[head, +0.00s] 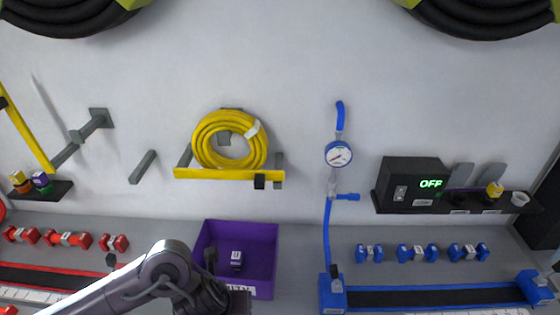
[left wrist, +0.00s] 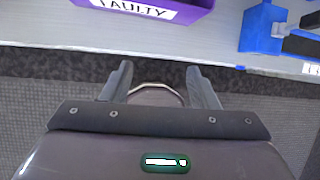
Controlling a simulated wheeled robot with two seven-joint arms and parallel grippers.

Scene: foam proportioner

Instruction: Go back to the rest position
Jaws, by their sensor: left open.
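My left arm comes in from the lower left of the head view and ends in front of the purple bin (head: 265,255). Its gripper fingers are not clear there. In the left wrist view my left gripper (left wrist: 157,80) is open and empty, with its two dark fingers apart over the grey floor just off the workbench edge. The purple bin (left wrist: 190,12), labelled FAULTY, shows at the top of that view, beyond the fingers and apart from them. My right gripper is in neither view.
A small fitting (head: 236,258) lies in the bin. Red fittings (head: 68,239) lie on the bench at left and blue fittings (head: 417,253) at right. A blue clamp (head: 332,293) stands right of the bin. A black box (head: 412,183) reading OFF sits on the right shelf.

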